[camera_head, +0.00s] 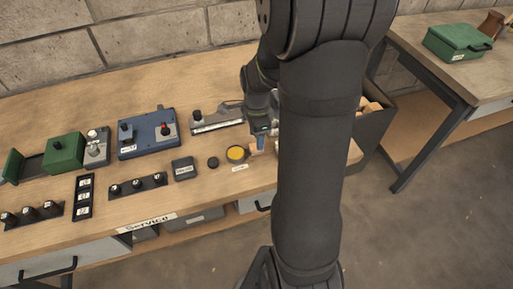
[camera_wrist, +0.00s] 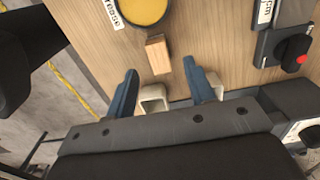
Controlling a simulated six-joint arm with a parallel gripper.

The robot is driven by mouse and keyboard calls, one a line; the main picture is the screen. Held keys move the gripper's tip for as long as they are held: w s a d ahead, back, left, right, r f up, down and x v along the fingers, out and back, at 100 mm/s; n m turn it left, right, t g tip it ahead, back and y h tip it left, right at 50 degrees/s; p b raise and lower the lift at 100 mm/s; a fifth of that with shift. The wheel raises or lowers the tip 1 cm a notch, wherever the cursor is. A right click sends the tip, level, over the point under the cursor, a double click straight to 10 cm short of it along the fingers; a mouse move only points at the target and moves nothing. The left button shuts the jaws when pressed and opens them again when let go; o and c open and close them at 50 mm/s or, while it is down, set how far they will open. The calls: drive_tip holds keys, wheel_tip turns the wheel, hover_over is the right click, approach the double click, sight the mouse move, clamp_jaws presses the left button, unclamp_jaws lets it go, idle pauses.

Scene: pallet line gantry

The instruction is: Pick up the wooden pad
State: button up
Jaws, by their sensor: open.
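The wooden pad (camera_wrist: 158,54) is a small light-brown block on the wooden bench. In the wrist view it lies just below the yellow round tin, apart from it. My gripper (camera_wrist: 160,68) is open, with one blue finger on each side of the pad's near end and a gap on both sides. Nothing is held. In the head view my gripper (camera_head: 263,130) is over the bench beside the tin, partly hidden by my arm. A small light piece beside the tin there looks like the pad (camera_head: 254,150).
The yellow tin (camera_head: 236,154), labelled grease, stands close to the pad. A black switch with a red knob (camera_wrist: 291,50) is at right in the wrist view. A blue control box (camera_head: 148,134) and green box (camera_head: 64,154) stand further left. A dark bin (camera_head: 372,118) is at right.

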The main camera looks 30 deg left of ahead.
drive_tip(key=shift+s+f, duration=0.1)
drive_tip(key=shift+f, duration=2.15)
drive_tip(key=c, duration=1.1)
drive_tip(key=shift+o, duration=0.2)
drive_tip(key=shift+r, duration=0.1)
drive_tip(key=shift+r, duration=0.5)
drive_tip(key=r, duration=0.2)
drive_tip(key=d+r, duration=0.1)
drive_tip(key=shift+r, duration=0.35)
drive_tip(key=w+d+r, duration=0.1)
drive_tip(key=d+r, duration=0.5)
drive_tip(key=d, duration=0.4)
drive_tip(key=shift+d, duration=0.35)
